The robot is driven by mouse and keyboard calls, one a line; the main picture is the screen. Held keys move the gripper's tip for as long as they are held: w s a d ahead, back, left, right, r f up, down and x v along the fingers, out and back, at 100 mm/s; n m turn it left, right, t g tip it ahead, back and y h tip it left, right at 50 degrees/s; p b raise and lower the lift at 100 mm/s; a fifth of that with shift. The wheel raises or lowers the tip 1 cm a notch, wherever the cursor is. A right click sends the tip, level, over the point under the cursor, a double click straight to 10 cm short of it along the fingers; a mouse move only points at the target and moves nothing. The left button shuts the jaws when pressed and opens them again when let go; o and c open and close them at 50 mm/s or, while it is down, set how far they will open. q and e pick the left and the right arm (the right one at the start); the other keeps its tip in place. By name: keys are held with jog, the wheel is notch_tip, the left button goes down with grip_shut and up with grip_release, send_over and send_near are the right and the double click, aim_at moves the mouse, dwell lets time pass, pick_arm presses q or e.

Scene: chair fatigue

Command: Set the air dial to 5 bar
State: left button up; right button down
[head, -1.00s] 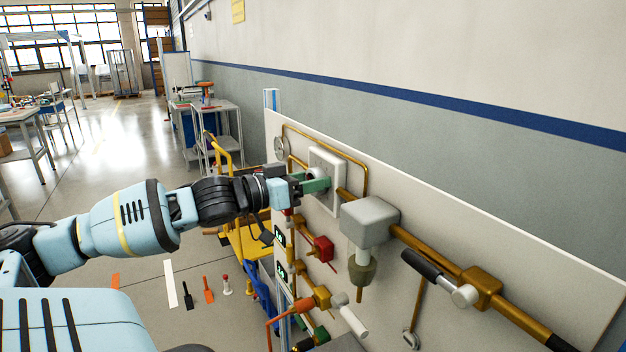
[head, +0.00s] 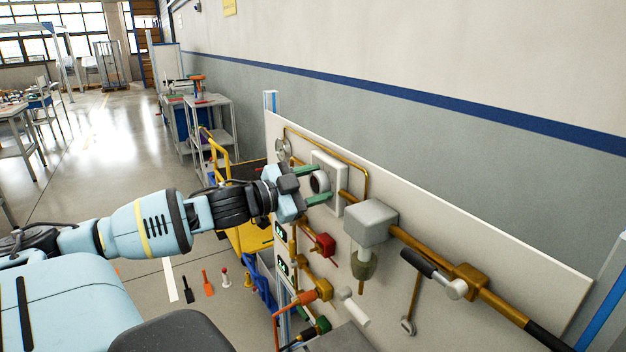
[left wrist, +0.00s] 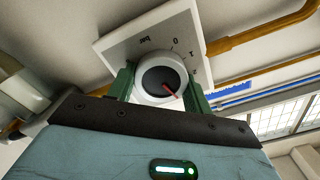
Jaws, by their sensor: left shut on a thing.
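The air dial (left wrist: 158,82) is a round white knob with a dark face and a red pointer, on a square white plate (left wrist: 125,45) with small marks, partly hidden. In the head view the dial (head: 320,182) sits on its plate (head: 328,160) at the upper left of the panel. My left gripper (head: 312,186) has its green fingers on either side of the knob, shut on it. In the left wrist view the fingers (left wrist: 158,88) flank the knob. The red pointer slants toward the lower right; I cannot read its value. My right gripper is not in view.
The panel (head: 440,225) carries brass pipes, a grey box (head: 371,222), a black-handled lever (head: 430,270) and a red valve (head: 322,245). A yellow cart (head: 245,235) stands behind my left arm.

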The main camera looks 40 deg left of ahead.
pick_arm(q)
jog(key=m+p, duration=0.1)
jog(key=m, duration=0.3)
jog(key=shift+d+m, duration=0.1)
jog(key=shift+m, duration=1.5)
jog(key=shift+f+m+p, duration=0.2)
jog(key=shift+m+p, duration=0.25)
jog(key=shift+m, duration=1.05)
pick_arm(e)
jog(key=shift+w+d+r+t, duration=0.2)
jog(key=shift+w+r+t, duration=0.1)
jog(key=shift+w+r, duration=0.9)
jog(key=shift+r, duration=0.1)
pick_arm(q)
jog(key=o, duration=1)
jog(key=shift+s, duration=0.1)
